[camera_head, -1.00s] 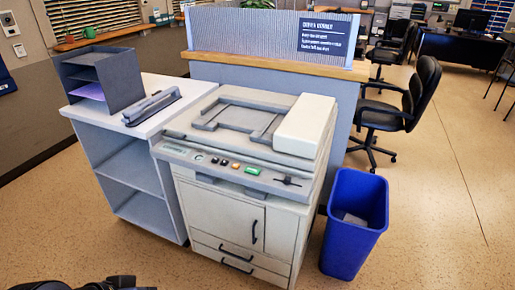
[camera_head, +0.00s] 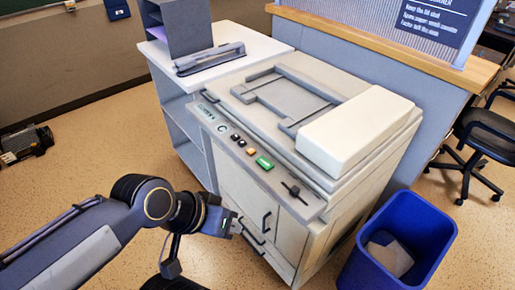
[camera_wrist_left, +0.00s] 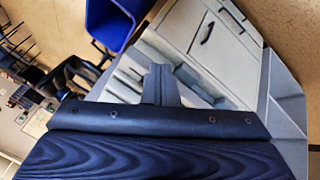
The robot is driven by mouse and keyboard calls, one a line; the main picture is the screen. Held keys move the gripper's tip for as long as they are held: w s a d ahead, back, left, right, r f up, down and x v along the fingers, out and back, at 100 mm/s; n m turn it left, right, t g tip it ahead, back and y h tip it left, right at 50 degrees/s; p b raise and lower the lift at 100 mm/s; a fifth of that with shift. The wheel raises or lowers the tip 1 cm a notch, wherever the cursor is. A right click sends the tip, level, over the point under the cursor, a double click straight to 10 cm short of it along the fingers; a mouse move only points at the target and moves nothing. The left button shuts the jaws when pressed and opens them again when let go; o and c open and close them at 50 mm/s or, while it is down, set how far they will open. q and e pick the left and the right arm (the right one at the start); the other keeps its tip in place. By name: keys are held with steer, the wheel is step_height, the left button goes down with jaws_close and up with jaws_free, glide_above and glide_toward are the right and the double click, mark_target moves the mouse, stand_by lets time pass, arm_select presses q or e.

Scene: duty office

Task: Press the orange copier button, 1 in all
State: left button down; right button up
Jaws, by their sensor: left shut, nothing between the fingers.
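The copier (camera_head: 300,125) stands in the middle of the head view, its control panel (camera_head: 215,118) along its front edge. The small orange button (camera_head: 250,151) sits on the panel between dark buttons (camera_head: 238,140) and a larger green button (camera_head: 264,162). My left gripper (camera_head: 238,227) is shut and empty, low in front of the copier's cabinet and apart from the panel. The left wrist view shows its closed fingers (camera_wrist_left: 161,84) against the pale cabinet front (camera_wrist_left: 205,38); the orange button cannot be made out there. My right gripper is not in view.
A blue bin (camera_head: 440,228) stands right of the copier. A white shelf unit (camera_head: 165,62) with a hole punch or stapler-like device (camera_head: 210,59) adjoins it on the left. A partition with a wooden ledge (camera_head: 400,48) is behind. Floor in front is open.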

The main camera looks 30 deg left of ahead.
arm_select(q)
steer(key=w+a+r+n+t+h+p, duration=0.1)
steer(key=w+r+n+p, duration=0.25)
steer(key=w, duration=0.35)
steer(key=w+a+r+n+t+p, duration=0.1)
steer(key=w+r+n+p, duration=0.3)
steer(key=w, duration=0.3)
steer(key=n+t+y+p, duration=0.15)
steer(key=n+p, duration=0.25)
steer(key=n, duration=1.1)
glide_above(251, 151)
step_height(251, 151, down, 4)
steer(key=shift+s+a+f+m+y, duration=0.1)
steer(key=shift+s+a+m+y, duration=0.15)
steer(key=shift+s+a+y, duration=0.15)
steer(key=shift+f, duration=0.1)
step_height(251, 151, down, 8)
steer(key=b, duration=0.7)
steer(key=shift+f+b, duration=0.3)
steer(key=shift+b, duration=0.35)
